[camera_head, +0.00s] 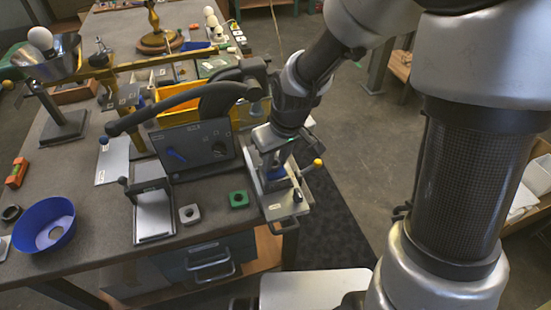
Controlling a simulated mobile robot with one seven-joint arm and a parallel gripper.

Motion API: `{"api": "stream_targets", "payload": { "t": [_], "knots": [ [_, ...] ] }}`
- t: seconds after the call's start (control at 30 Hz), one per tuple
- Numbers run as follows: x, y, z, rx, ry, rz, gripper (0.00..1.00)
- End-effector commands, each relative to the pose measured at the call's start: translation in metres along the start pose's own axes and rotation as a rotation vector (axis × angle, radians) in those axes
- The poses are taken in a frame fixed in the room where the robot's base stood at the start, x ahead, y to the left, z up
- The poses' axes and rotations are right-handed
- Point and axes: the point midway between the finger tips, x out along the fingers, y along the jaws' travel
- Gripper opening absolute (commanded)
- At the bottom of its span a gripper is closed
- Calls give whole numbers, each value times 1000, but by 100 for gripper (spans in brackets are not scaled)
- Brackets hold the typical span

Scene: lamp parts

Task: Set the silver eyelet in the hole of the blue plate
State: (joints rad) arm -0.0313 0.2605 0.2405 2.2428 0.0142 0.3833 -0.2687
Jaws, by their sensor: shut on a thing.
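My gripper (270,163) points down over the metal fixture (286,207) at the right front of the bench. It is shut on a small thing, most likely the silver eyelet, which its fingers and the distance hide. A small patch of blue (277,175) shows right below the fingers, within the fixture. It may be the blue plate, but its hole cannot be made out. I cannot tell whether the held thing touches the blue part or stays above it.
A dark press with a long handle (180,107) stands close left of my gripper. A yellow-knobbed lever (317,163) sticks out at the fixture's right. A blue bowl (62,238) is far left.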

Motion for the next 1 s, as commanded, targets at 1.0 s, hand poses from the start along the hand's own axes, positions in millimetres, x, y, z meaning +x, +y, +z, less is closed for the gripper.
{"api": "stream_targets", "payload": {
  "t": [1.0],
  "knots": [
    [0,0,0,0,0,0,5]
  ]
}}
